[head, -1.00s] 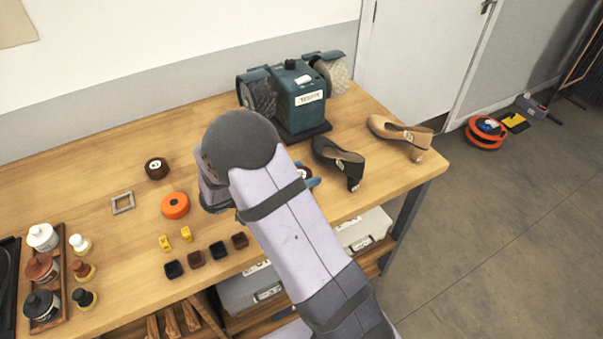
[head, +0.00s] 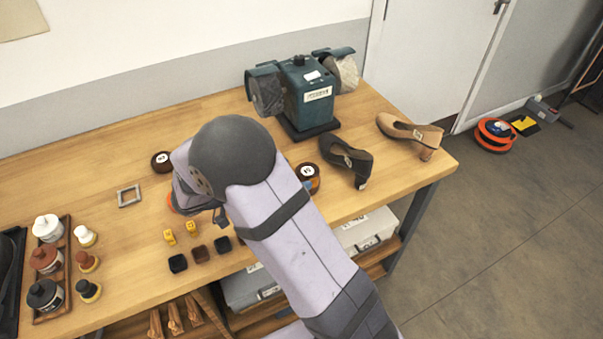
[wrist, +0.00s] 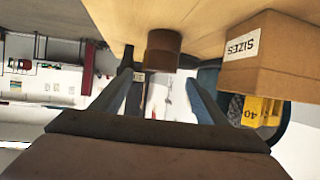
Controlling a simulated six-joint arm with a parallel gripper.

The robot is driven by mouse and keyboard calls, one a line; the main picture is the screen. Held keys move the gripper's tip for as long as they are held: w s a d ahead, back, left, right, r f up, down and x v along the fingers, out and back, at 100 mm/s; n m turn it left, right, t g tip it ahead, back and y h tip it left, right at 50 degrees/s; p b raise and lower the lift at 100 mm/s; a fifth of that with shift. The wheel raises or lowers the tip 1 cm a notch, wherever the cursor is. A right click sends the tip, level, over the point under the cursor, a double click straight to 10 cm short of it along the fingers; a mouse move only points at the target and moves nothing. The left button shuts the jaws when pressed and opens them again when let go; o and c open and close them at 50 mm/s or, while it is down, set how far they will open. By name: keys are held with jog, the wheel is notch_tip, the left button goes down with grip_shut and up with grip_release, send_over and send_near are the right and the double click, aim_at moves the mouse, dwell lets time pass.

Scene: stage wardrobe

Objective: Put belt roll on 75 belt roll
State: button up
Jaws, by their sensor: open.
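A dark brown belt roll (head: 161,161) lies flat on the bench, left of my wrist. Another brown belt roll with a pale label (head: 308,172) lies right of my arm, beside the black shoe. I cannot read either label surely. A brown roll (wrist: 163,42) shows beyond the gap between the fingers, apparently not held. In the head view, my arm hides the fingers.
An orange round item (head: 178,206) is partly hidden behind my wrist. A metal buckle frame (head: 129,196), yellow tags (head: 170,237) and small dark blocks (head: 178,263) lie near. A bench grinder (head: 308,98), black shoe (head: 346,160) and tan shoe (head: 410,132) stand right. A "SIZES" box (wrist: 250,62) shows in the wrist view.

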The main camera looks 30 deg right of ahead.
jog(key=v, duration=0.5)
jog(key=shift+b, duration=0.3)
